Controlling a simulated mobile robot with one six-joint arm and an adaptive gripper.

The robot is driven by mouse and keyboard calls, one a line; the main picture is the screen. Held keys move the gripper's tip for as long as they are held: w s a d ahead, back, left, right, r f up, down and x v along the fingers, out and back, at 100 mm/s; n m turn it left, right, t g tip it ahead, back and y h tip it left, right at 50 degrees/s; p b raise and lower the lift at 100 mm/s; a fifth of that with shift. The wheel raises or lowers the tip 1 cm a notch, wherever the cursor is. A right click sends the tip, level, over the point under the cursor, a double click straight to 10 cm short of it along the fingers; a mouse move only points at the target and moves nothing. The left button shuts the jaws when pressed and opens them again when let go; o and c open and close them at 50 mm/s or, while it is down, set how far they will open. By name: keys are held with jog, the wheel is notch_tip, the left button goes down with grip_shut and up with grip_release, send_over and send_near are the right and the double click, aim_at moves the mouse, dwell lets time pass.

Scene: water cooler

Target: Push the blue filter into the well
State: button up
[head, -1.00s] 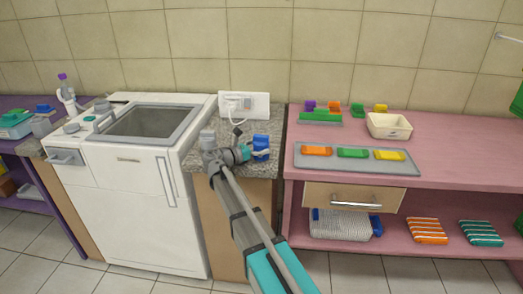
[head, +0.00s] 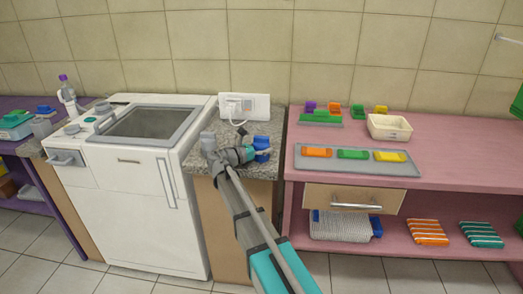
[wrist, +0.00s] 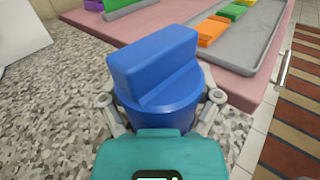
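The blue filter (head: 262,143) is a short blue cylinder with a raised bar across its top. It is at the right side of the speckled grey counter and fills the middle of the wrist view (wrist: 155,62). My gripper (head: 257,153) has its fingers around the filter's sides, one on each side in the wrist view (wrist: 160,112), and looks shut on it. The filter's underside and the fingertips are hidden, so I cannot tell whether it rests on the counter. I cannot make out the well; the white unit (head: 130,190) has a grey-rimmed basin (head: 150,122) in its top.
The granite counter (head: 205,152) lies between the white unit and a pink table (head: 455,160). A grey tray (head: 300,163) with orange, green and yellow blocks and a cream bin (head: 390,127) are on the table. A white box (head: 257,105) is against the wall.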

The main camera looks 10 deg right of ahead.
jog(key=c, duration=0.3)
jog(key=shift+r, duration=0.25)
notch_tip(320, 180, up, 2)
jog(key=p, duration=0.2)
jog(key=shift+r+p, duration=0.1)
jog(key=shift+p, duration=0.3)
jog(key=s+a+r+p, duration=0.1)
jog(key=s+r+p, duration=0.2)
jog(key=s, duration=0.1)
jog(key=s+a+r+p, duration=0.1)
jog(key=s+r+p, duration=0.2)
jog(key=s+r, duration=0.1)
jog(key=s+a+r+p, duration=0.1)
jog(key=s+r+p, duration=0.2)
jog(key=s+p, duration=0.1)
jog(key=shift+s+r, duration=0.15)
jog(key=shift+s, duration=0.65)
jog(key=shift+r, duration=0.1)
notch_tip(320, 180, up, 6)
jog(key=p, duration=0.6)
